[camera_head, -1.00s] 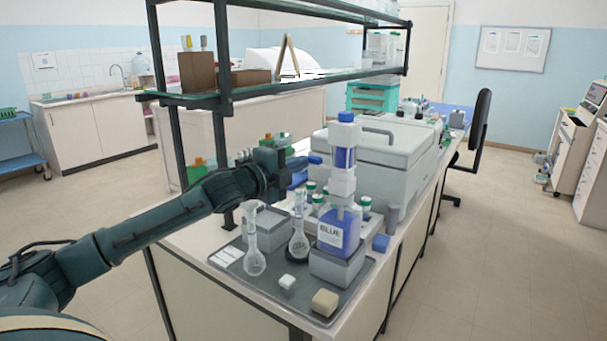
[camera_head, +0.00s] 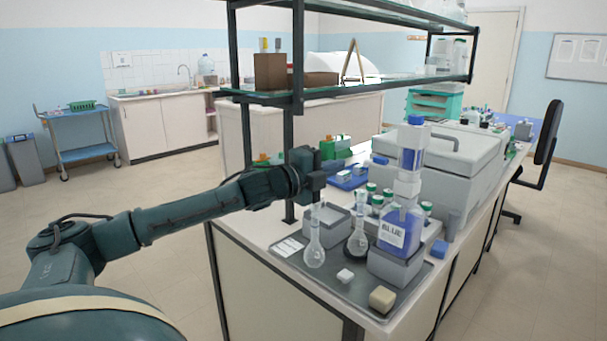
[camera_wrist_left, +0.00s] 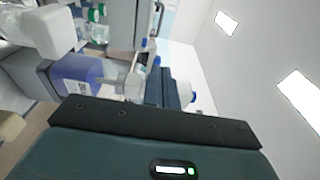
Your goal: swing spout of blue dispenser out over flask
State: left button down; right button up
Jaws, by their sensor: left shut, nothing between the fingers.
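The blue dispenser (camera_head: 399,232) is a bottle labelled BLUE with a tall clear and white pump and a blue cap. It stands on a grey block. My left gripper (camera_head: 317,187) is shut and empty, above the left flask and apart from the spout. In the left wrist view the bottle (camera_wrist_left: 75,73) lies sideways. My right gripper is out of view.
The grey tray (camera_head: 345,284) also holds a small white block (camera_head: 345,275) and a beige block (camera_head: 382,299). Green-capped bottles and a large grey machine (camera_head: 455,165) stand behind the dispenser. A shelf post (camera_head: 288,190) rises behind my gripper.

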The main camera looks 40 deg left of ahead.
pick_arm(q)
jog(key=s+a+p, duration=0.1)
jog(key=s+a, duration=0.3)
jog(key=shift+a, duration=0.1)
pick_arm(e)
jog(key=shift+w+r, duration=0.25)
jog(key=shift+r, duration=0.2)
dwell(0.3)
